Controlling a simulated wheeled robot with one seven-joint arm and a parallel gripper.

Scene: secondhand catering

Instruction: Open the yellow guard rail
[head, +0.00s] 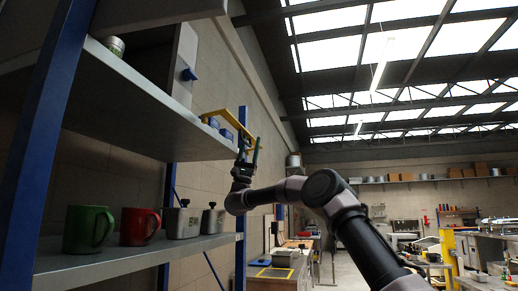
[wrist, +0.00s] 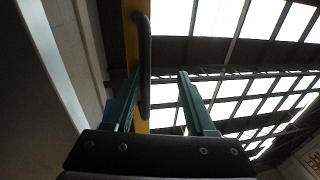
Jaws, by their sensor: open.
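The yellow guard rail (head: 236,123) runs along the upper shelf's far end in the head view. In the wrist view it is a yellow upright strip (wrist: 131,45) left of centre. A dark bar handle (wrist: 145,60) stands off the rail there. My gripper (head: 249,143) is raised at the rail's near end. In the wrist view my gripper (wrist: 159,78) is open, its two green fingers pointing toward the rail. The handle lies close to the inner side of the left finger; I cannot tell whether they touch. The rail's hinge is not clear in either view.
Blue items (head: 227,132) sit behind the rail. A grey upper shelf (head: 125,95) and blue posts (head: 42,125) stand at left. The lower shelf (head: 110,259) holds a green mug (head: 85,229), a red mug (head: 137,226) and metal containers (head: 182,221). Open air lies right of the rail.

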